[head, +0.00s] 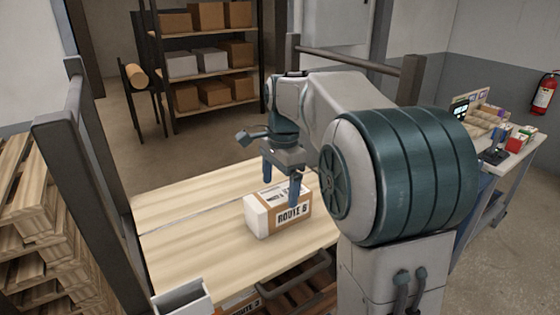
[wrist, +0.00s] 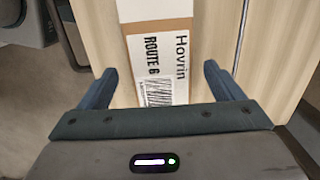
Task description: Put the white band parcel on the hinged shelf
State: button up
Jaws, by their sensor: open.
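The parcel (head: 262,221) is a brown carton with a white end and a "ROUTE 6" label. It lies on the pale wooden worktop (head: 190,255). In the wrist view the parcel (wrist: 154,12) shows its white band at the top and a label reading "Hovrin" and "ROUTE 6". My gripper (head: 281,183) is open and points down over the parcel. In the wrist view my gripper (wrist: 160,74) has one finger on either side of the label, apart from the carton. A seam divides the worktop from a wooden board (head: 205,196) behind it, possibly the hinged shelf.
Dark posts (head: 85,165) stand at the worktop's left, with stacked pallets (head: 35,205) beyond. A rack (head: 210,45) of cartons stands behind. A side table (head: 500,165) with small goods is at right. The wooden surface left of the parcel is clear.

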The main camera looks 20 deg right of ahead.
notch_tip(320, 180, up, 9)
jog(key=s+f+n+t, duration=0.2)
jog(key=s+f+n, duration=0.5)
jog(key=s, duration=0.3)
jog(key=s+f+n+t, duration=0.2)
jog(key=s+f+n, duration=0.5)
jog(key=s, duration=0.4)
jog(key=shift+s+a+f+h, duration=0.15)
jog(key=shift+a+f+h, duration=0.05)
jog(key=shift+f+h, duration=0.25)
